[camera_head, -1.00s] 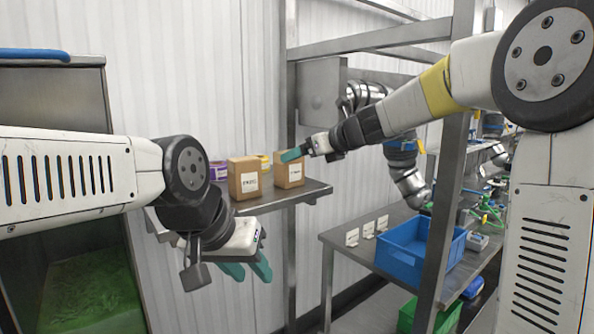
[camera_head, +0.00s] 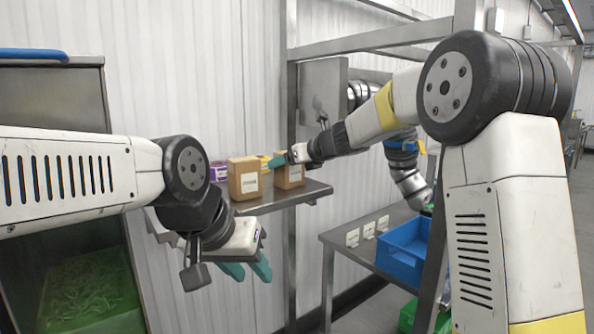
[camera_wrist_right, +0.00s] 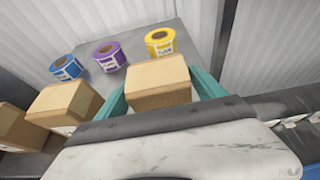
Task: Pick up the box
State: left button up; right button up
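Two brown cardboard boxes with white labels stand on a metal shelf in the head view, a left box (camera_head: 243,182) and a right box (camera_head: 290,180). My right gripper (camera_head: 277,160) is at the top of the right box. In the right wrist view, this box (camera_wrist_right: 158,82) sits between the two teal fingers of my right gripper (camera_wrist_right: 160,90), which are open on either side of it. Whether a finger touches the box is hard to tell. My left gripper (camera_head: 247,270) hangs empty below the shelf, its teal fingers apart.
The shelf (camera_head: 285,196) also holds purple (camera_wrist_right: 108,55), yellow (camera_wrist_right: 160,40) and blue (camera_wrist_right: 65,68) label rolls. More boxes (camera_wrist_right: 62,103) stand close to the left in the wrist view.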

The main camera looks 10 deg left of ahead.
jog(key=c, duration=1.2)
